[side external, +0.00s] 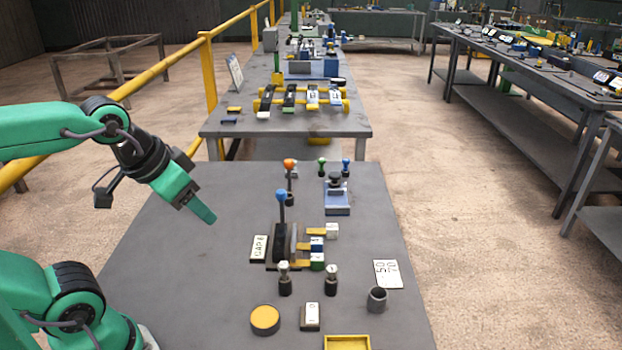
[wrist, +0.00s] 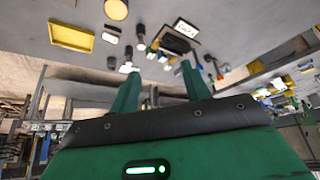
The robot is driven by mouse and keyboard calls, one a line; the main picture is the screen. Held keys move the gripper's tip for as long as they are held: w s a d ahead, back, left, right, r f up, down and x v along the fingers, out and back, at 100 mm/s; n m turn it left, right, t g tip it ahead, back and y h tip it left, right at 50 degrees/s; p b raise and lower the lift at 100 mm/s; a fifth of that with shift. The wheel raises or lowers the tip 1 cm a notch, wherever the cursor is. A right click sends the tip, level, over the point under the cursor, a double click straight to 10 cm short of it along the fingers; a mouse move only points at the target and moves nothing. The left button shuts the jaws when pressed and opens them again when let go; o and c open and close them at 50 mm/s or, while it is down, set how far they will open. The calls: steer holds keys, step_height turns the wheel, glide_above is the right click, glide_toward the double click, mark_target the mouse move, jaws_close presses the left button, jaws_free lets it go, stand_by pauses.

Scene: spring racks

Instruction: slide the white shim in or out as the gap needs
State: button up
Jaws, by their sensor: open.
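The white shim's block (side external: 332,230) sits at the far end of a row of three coloured blocks, at the right of a dark fixture (side external: 280,240). A yellow strip joins it to the fixture. A blue block (side external: 317,244) and a green block (side external: 317,262) lie nearer in the row. A blue-knobbed lever stands upright on the fixture, and a GAP card (side external: 259,248) lies at its left. My gripper (side external: 208,215) is open and empty, above the table left of the fixture. In the wrist view, its green fingers (wrist: 158,72) are apart; the shim is not clear there.
Two small knobbed posts (side external: 331,281) stand in front of the fixture; an orange-knobbed post (side external: 289,166) and a blue-grey device (side external: 336,195) stand behind. A yellow disc (side external: 265,319), grey cup (side external: 377,299) and yellow tray (side external: 347,342) are nearer. The table's left side is clear.

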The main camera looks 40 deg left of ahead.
stand_by(0.6)
steer(key=m+g, duration=0.5)
steer(key=m, duration=0.4)
glide_above(332, 226)
steer(key=f, duration=1.4)
steer(key=shift+s+f, duration=0.2)
steer(key=shift+s, duration=0.1)
steer(key=shift+w+f+g, duration=0.3)
steer(key=shift+f, duration=0.2)
steer(key=shift+f, duration=0.1)
steer(key=shift+f, duration=3.85)
